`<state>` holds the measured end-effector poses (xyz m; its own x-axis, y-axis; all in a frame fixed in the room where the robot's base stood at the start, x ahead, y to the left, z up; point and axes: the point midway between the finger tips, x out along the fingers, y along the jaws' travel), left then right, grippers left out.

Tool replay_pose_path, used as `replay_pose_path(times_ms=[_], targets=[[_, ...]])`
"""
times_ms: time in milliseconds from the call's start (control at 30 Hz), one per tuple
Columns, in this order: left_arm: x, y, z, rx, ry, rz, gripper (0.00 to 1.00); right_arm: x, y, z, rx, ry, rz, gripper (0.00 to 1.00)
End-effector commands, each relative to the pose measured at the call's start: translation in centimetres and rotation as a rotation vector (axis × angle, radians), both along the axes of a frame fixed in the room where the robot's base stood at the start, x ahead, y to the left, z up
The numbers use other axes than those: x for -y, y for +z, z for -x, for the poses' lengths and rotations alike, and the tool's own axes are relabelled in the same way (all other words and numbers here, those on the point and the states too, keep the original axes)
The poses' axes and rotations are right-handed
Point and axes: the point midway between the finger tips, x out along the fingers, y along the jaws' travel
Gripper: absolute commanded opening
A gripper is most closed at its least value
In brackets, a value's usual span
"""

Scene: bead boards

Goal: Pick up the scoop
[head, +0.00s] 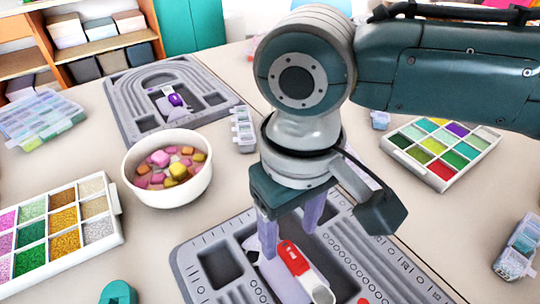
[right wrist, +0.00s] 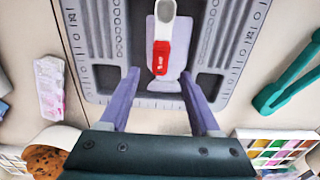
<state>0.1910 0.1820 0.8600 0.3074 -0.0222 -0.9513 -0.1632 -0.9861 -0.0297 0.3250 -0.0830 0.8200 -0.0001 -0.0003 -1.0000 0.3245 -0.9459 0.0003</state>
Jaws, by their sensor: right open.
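A scoop with a red handle (head: 293,257) and a grey-white head lies on the near grey bead board (head: 190,262). In the right wrist view the scoop (right wrist: 161,57) points away from me along the middle of the board (right wrist: 92,50), over a pale lilac patch. My right gripper (head: 290,226) is open above the board, its two lilac fingers on either side of the handle end. In the right wrist view the gripper (right wrist: 159,76) holds nothing between its fingertips. My left gripper is not in view.
A white bowl (head: 146,190) of coloured pieces stands left of my right arm. A far bead board (head: 128,92) carries a purple-handled tool (head: 175,99). Bead trays stand at left (head: 112,192) and right (head: 392,148).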

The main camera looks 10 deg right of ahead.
Motion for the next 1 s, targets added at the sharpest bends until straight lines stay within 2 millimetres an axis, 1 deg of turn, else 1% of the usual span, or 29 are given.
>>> replay_pose_path(times_ms=[33,100,200,300,500,1000], targets=[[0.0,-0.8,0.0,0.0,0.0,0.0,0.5,0.0,-1.3,0.0,-0.002,0.0,0.002,0.64],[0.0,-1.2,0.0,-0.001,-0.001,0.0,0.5,0.0,-2.4,-0.1,-0.001,0.001,0.001,0.64],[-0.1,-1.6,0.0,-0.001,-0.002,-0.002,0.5,0.0,-3.5,-0.1,0.0,0.001,0.001,0.64],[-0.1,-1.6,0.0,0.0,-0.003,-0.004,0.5,0.0,-3.9,-0.1,0.0,0.001,0.001,0.64],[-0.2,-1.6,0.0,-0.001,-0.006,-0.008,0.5,0.0,-3.8,-0.1,0.001,0.001,0.0,0.63],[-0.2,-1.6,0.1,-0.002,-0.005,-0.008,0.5,0.0,-3.8,-0.1,0.001,0.001,0.0,0.07]])
